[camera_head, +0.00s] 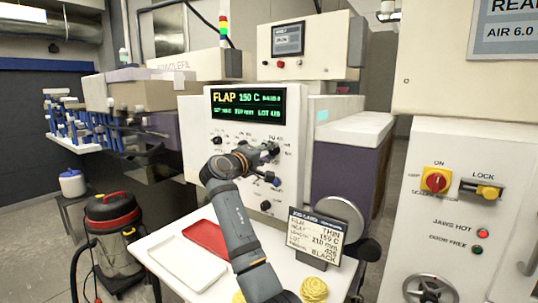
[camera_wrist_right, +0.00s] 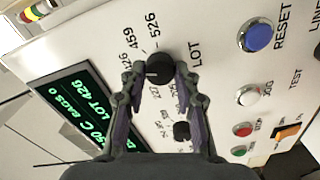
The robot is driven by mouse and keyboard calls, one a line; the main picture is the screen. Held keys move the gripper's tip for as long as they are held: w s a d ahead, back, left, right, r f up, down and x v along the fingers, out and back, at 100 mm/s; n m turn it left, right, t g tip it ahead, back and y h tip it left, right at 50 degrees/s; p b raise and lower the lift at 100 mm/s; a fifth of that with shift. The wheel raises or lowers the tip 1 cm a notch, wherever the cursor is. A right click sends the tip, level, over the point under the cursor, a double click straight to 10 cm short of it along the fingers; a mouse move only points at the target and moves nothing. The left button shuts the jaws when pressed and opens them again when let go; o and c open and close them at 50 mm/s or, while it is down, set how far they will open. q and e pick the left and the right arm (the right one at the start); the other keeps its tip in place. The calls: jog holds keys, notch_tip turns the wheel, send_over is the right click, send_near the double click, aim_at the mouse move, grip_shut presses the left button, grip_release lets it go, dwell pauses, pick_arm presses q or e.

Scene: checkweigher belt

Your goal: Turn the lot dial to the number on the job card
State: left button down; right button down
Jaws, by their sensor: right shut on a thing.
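The lot dial (camera_wrist_right: 160,66) is a black round knob on the white panel, beside the printed word LOT and a ring of numbers such as 459 and 526. My right gripper (camera_wrist_right: 161,82) has its two fingers closed around the dial, one on each side. In the head view my right gripper (camera_head: 268,151) is at the upper right of the control panel, and its wrist hides part of the knobs. The green display (camera_head: 247,104) reads LOT 426. The job card (camera_head: 315,238) stands on the white table; its small lot line looks like 426. My left gripper is out of view.
Another black knob (camera_wrist_right: 182,131) sits close to the dial. A blue RESET button (camera_wrist_right: 257,37) and a white JOG button (camera_wrist_right: 247,94) are nearby. A red tray (camera_head: 207,239) and a white tray (camera_head: 187,262) lie on the table below the panel.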

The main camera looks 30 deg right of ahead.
jog(key=shift+f, duration=0.25)
jog(key=c, duration=1.4)
grip_release()
jog(key=o, duration=0.4)
jog(key=shift+r, duration=0.15)
jog(key=v, duration=1.2)
jog(key=shift+s, duration=0.1)
